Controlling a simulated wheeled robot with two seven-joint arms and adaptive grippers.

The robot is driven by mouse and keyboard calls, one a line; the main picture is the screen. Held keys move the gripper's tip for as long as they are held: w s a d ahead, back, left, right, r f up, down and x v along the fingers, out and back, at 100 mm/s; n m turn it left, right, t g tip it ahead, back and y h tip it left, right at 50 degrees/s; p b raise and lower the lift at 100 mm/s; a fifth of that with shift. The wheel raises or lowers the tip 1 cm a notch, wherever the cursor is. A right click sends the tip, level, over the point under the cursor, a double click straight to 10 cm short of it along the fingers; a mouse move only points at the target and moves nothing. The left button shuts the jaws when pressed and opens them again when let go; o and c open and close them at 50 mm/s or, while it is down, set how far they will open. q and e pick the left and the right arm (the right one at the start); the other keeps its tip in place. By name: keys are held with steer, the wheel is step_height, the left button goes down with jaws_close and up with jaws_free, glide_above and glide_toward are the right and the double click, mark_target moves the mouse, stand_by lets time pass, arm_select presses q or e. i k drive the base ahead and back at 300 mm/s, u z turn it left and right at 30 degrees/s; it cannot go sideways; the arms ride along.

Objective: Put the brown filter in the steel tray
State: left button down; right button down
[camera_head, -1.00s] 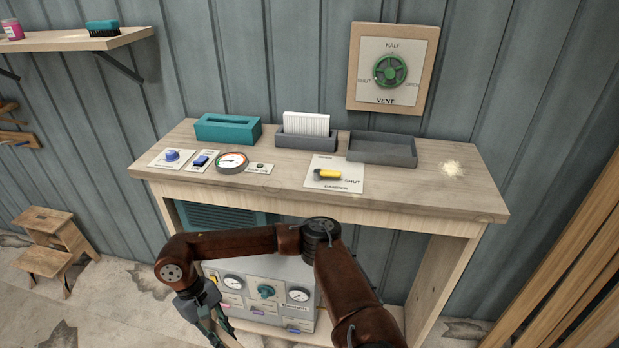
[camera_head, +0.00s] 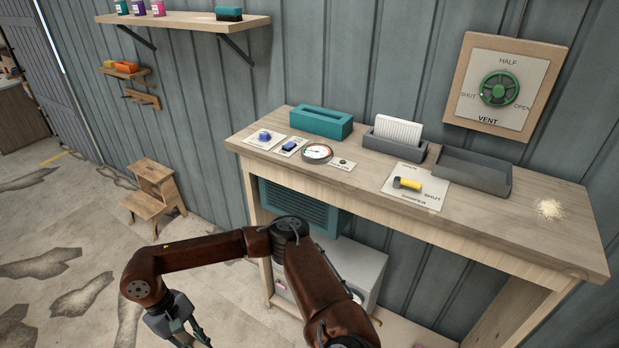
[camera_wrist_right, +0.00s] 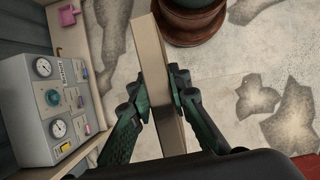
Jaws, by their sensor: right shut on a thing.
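My right gripper (camera_wrist_right: 160,100) is shut on a flat tan-brown slab, which I take to be the brown filter (camera_wrist_right: 164,70), held edge-on between the fingers. In the head view my right gripper (camera_head: 187,334) is low at the left, in front of the workbench, with its fingertips near the lower frame edge. The filter cannot be made out there. The steel tray (camera_head: 476,185) seems to be the low grey open tray on the bench at the right; it looks empty. My left gripper is in neither view.
On the bench (camera_head: 545,250) stand a teal box (camera_head: 320,122), a grey holder (camera_head: 393,149) with a white pleated filter (camera_head: 398,132), a gauge (camera_head: 317,153) and a yellow-handled lever (camera_head: 407,184). A gauge box (camera_wrist_right: 45,95) stands below the bench. A wooden step stool (camera_head: 152,200) is at the left.

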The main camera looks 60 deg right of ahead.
mark_target(469, 179)
steer(key=z, duration=0.05)
steer(key=k, duration=1.6)
steer(key=z, duration=0.9)
